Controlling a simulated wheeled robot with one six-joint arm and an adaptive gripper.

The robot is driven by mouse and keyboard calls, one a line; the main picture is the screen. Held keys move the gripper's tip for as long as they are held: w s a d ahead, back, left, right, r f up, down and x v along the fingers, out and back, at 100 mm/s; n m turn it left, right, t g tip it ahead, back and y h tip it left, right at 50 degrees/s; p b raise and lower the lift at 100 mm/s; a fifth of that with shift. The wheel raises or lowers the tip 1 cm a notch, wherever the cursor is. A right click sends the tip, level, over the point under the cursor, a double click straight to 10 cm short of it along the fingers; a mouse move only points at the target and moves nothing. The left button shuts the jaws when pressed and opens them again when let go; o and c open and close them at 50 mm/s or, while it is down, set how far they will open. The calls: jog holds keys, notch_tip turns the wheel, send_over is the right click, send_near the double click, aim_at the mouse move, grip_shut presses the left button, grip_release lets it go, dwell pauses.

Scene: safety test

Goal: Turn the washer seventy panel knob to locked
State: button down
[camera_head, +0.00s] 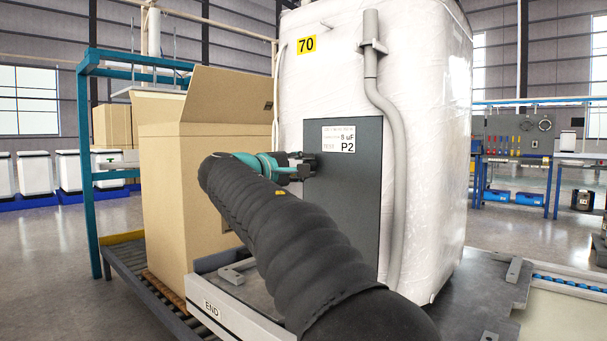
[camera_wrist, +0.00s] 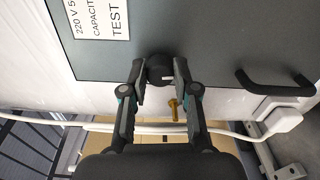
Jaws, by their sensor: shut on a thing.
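The washer (camera_head: 420,120) is wrapped in white film and carries a yellow "70" label (camera_head: 306,44). Its dark grey panel (camera_head: 345,210) has a white label (camera_head: 339,140) reading "P2"; the panel also fills the top of the wrist view (camera_wrist: 210,45). A round black knob (camera_wrist: 159,68) sits near the panel's edge in the wrist view. My gripper (camera_wrist: 161,78) is shut on the knob, with one finger on each side. In the head view my gripper (camera_head: 300,166) is at the panel's left edge, and it hides the knob there. The knob's set position cannot be read.
A black handle (camera_wrist: 275,88) stands out from the panel. A brass fitting (camera_wrist: 173,108) shows between my fingers. A grey pipe (camera_head: 390,110) runs down the washer's front. An open cardboard box (camera_head: 185,190) stands close on the left, on a roller conveyor (camera_head: 150,275).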

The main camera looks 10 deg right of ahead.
jog(key=shift+m+b, duration=0.3)
jog(key=shift+m, duration=0.4)
jog(key=c, duration=0.9)
grip_release()
jog(key=shift+a, duration=0.1)
jog(key=v, duration=1.2)
